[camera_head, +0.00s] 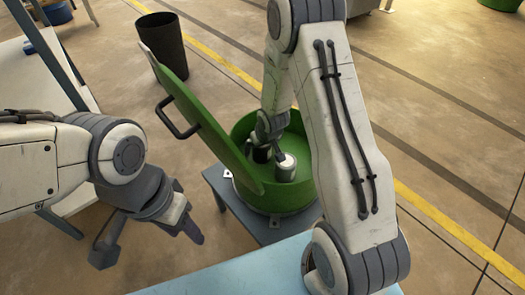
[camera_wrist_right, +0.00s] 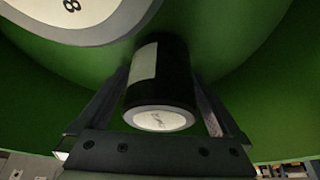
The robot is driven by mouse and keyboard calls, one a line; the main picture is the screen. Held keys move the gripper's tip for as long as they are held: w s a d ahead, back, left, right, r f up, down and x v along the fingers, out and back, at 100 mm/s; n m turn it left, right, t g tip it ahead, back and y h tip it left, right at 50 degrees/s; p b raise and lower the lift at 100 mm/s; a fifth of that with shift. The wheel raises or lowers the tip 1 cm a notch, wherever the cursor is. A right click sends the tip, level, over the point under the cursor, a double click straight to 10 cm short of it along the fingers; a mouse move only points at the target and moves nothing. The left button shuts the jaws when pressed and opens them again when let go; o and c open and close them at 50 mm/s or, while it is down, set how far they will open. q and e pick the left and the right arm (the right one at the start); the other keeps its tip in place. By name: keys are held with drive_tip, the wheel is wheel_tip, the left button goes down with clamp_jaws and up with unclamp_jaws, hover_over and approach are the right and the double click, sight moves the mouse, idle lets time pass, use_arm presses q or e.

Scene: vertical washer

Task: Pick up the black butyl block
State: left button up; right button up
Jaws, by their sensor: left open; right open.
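The black butyl block (camera_wrist_right: 158,72) appears as a black cylinder with a pale label and a white end face in the right wrist view. It is inside the green washer tub (camera_head: 300,198). My right gripper (camera_wrist_right: 160,98) is open, with one finger on each side of the block; whether they touch it I cannot tell. In the head view my right gripper (camera_head: 268,138) reaches down into the tub and partly hides what is there. A white-topped piece (camera_head: 285,166) stands in the tub beside it. My left gripper (camera_head: 150,238) is open and empty, left of the tub.
The washer's green lid (camera_head: 195,115) stands open, tilted left, with a black handle (camera_head: 177,120). A light-blue surface (camera_head: 235,272) lies in front. A black bin (camera_head: 162,45) stands behind. A white table (camera_head: 35,90) is at the left.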

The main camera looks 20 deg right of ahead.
drive_tip(key=shift+r, duration=0.1)
drive_tip(key=c, duration=1.6)
